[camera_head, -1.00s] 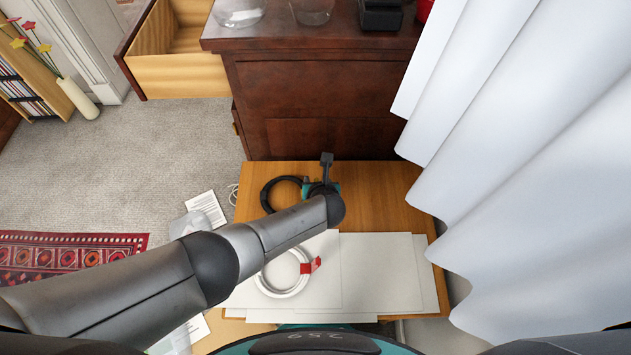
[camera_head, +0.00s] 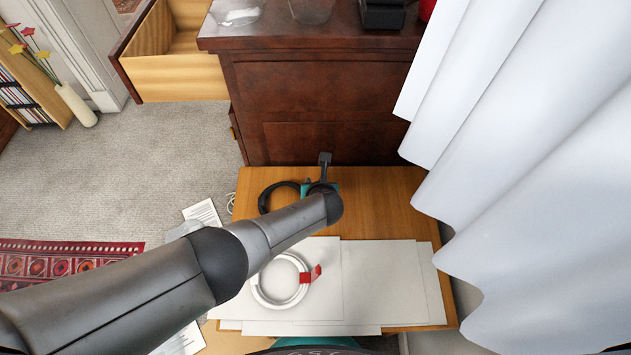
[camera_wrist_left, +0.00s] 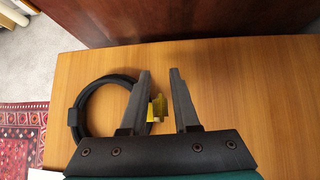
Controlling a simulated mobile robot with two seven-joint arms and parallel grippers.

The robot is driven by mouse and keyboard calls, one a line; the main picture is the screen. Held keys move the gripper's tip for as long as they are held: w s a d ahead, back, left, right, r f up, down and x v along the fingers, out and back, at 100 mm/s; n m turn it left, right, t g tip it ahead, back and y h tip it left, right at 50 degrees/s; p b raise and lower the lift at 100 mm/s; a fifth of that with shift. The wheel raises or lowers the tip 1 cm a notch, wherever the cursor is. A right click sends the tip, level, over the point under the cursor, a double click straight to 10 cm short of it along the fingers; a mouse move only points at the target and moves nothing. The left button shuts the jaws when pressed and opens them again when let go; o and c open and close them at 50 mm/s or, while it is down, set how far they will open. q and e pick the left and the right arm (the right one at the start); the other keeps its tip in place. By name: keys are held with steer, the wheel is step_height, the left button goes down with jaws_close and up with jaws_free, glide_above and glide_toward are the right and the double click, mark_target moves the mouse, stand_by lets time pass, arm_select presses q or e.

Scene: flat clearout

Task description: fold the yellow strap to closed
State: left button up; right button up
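The yellow strap (camera_wrist_left: 157,107) shows in the left wrist view at the right side of a black cable coil (camera_wrist_left: 76,118) lying on the wooden table. It stands out from the coil in small tabs and looks unfolded. My left gripper (camera_wrist_left: 160,72) is open above it, with the strap seen between the fingers, close to the left one. The left finger hides part of the coil; I cannot tell whether it touches the strap. In the head view my left arm covers the strap, and part of the coil (camera_head: 264,199) shows beside it. My right gripper is not in view.
A white coil with a red strap (camera_head: 281,281) lies on white sheets (camera_head: 385,280) on the nearer table. A dark wooden cabinet (camera_head: 315,100) stands behind, with an open drawer (camera_head: 180,78). A white curtain (camera_head: 520,190) hangs at the right. Bare wood (camera_wrist_left: 245,90) lies right of the gripper.

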arm_select(q)
jaws_close()
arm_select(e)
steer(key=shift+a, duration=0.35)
